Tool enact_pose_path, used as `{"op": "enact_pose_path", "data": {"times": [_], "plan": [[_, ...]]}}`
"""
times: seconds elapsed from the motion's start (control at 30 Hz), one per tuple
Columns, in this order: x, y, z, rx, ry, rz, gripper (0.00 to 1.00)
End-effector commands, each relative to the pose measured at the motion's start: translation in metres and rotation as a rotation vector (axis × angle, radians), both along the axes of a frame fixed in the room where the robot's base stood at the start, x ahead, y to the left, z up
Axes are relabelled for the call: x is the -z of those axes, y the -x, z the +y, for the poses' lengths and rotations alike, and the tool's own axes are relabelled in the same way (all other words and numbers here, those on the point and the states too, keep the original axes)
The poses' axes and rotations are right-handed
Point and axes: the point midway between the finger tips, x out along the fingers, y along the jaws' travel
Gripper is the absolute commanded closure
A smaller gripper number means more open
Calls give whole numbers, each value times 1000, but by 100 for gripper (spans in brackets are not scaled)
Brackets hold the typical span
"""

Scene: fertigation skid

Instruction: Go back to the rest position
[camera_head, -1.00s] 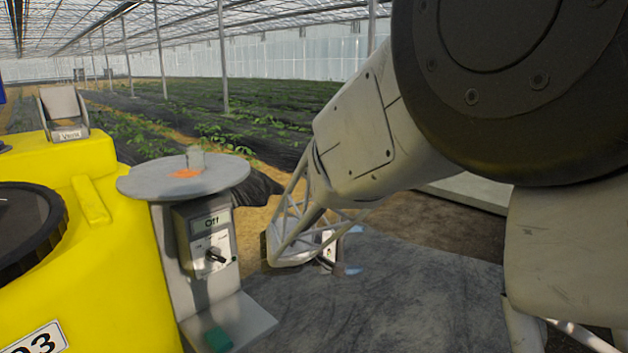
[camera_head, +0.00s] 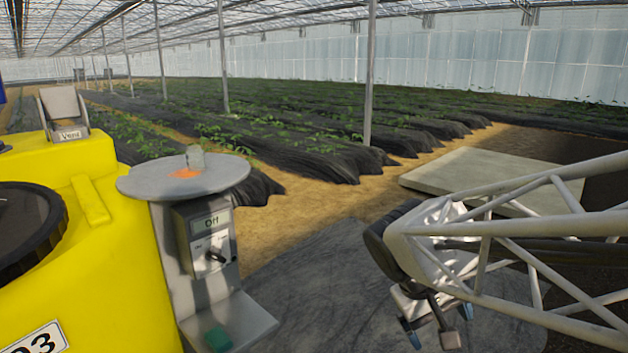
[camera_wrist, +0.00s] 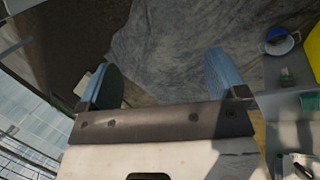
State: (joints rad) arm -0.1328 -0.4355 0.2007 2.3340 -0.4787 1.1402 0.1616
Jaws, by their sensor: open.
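My gripper (camera_head: 438,325) hangs at the lower right of the head view, partly hidden by my arm's lattice link. In the wrist view my gripper (camera_wrist: 162,78) has its two blue fingers wide apart with nothing between them. It is above dark grey ground sheeting (camera_wrist: 165,45), clear of the skid, which lies to the left in the head view.
A yellow tank (camera_head: 120,250) with a black lid (camera_head: 25,230) stands left. Beside it, a round grey plate (camera_head: 225,172) holds a small grey piece (camera_head: 195,158) above a control box (camera_head: 208,240) reading "Off". A green block (camera_head: 218,339) rests below. A pale slab (camera_head: 460,175) lies behind my arm.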

Motion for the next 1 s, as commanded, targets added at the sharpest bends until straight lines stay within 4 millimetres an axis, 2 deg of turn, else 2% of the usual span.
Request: {"op": "enact_pose_path", "data": {"times": [0.03,0.2,0.4,0.63,1.0], "plan": [[-1,12,-1,18,-44,-21,10],[-1,46,4,72,-199,-96,10],[-2,76,12,126,-349,-194,10],[-2,91,18,158,-436,-258,10],[-2,93,19,162,-447,-266,10]]}}
